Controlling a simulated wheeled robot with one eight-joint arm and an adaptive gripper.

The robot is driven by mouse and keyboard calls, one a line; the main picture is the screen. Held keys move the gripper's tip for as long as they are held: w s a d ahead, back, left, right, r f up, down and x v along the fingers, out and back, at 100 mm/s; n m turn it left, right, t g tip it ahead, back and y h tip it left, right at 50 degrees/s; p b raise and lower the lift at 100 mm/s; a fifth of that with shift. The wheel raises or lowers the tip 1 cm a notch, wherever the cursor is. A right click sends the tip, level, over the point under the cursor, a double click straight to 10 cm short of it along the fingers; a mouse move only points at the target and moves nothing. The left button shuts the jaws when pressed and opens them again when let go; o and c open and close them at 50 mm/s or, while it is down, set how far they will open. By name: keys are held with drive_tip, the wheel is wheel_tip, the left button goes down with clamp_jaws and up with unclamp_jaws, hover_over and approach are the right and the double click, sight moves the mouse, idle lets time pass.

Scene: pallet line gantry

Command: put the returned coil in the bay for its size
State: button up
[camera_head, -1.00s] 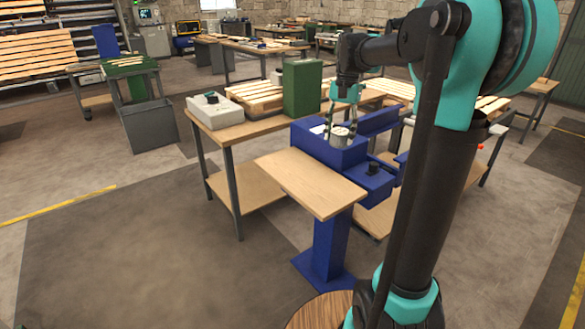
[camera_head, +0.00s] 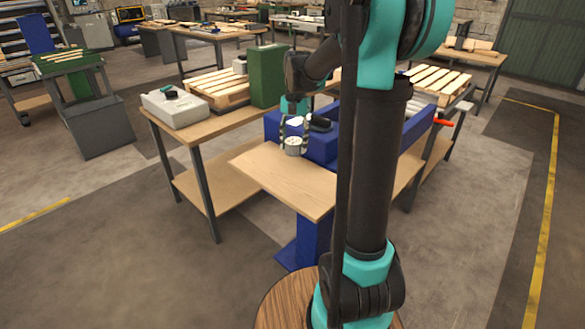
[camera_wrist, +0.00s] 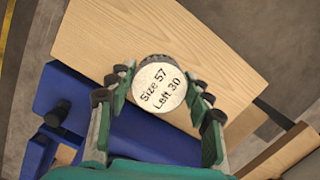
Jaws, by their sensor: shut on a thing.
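The coil (camera_wrist: 160,87) shows in the wrist view as a round piece with a pale label reading "Size 57" and "Left 30". In the head view the coil (camera_head: 294,146) is a small whitish cylinder, upright, over the far edge of the wooden board near the blue machine. My gripper (camera_wrist: 158,95) is shut on the coil, with green fingers and dark pads on either side of it. It also shows in the head view (camera_head: 294,137), reaching down from above. Whether the coil touches the board is unclear. I cannot make out any size-marked bay.
The wooden board (camera_head: 290,185) is bare and stands on a blue post. The blue machine (camera_head: 321,145) is behind it. A green box (camera_head: 269,76), a pallet (camera_head: 217,88) and a grey-white device (camera_head: 174,107) stand on the table behind. Open floor lies at the front left.

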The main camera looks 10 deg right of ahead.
sight(293, 177)
wheel_tip(293, 177, down, 10)
drive_tip(key=shift+r, duration=0.1)
idle(0.4)
drive_tip(key=o, duration=1.5)
drive_tip(key=shift+c, duration=0.2)
